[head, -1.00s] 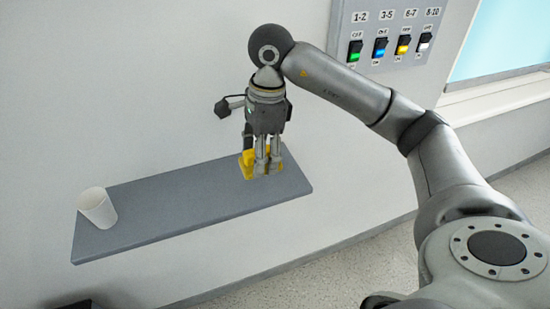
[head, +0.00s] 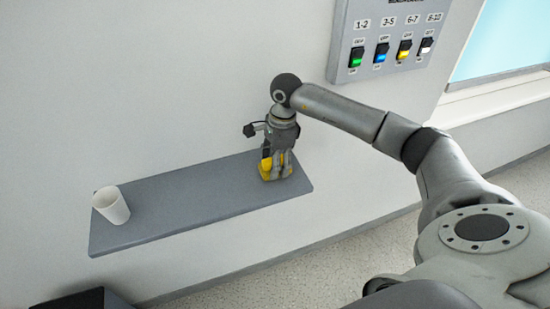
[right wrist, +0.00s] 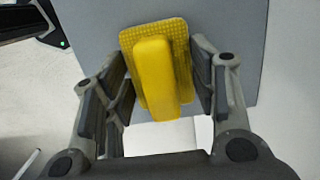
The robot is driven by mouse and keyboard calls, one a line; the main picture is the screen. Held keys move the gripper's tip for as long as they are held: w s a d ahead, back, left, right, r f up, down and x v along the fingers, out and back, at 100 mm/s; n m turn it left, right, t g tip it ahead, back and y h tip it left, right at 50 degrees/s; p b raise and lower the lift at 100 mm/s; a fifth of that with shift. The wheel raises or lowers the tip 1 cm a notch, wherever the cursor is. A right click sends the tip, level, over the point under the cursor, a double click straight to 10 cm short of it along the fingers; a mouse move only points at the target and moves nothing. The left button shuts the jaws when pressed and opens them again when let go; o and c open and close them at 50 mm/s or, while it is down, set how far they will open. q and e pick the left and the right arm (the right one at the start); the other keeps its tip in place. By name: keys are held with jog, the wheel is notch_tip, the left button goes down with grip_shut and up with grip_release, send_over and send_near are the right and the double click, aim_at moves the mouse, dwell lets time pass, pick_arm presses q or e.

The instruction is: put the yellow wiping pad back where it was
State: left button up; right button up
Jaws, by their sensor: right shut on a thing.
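The yellow wiping pad (head: 265,168) is at the right end of the grey wall shelf (head: 180,207). My right gripper (head: 276,172) points down and is shut on the pad. In the right wrist view the pad (right wrist: 160,75) shows a textured flat base and a raised grip, with a finger of my right gripper (right wrist: 160,85) on each side. The pad lies over the shelf surface; I cannot tell whether its underside touches it. My left gripper is not in view.
A white cup (head: 111,205) stands at the shelf's left end. The shelf is bare between cup and pad. A switch panel (head: 385,65) with several coloured rocker switches is on the wall above right. A dark box (head: 85,301) is at the lower left.

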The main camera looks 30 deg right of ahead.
jog(key=shift+f, duration=0.2)
jog(key=o, duration=1)
jog(key=shift+r, duration=0.1)
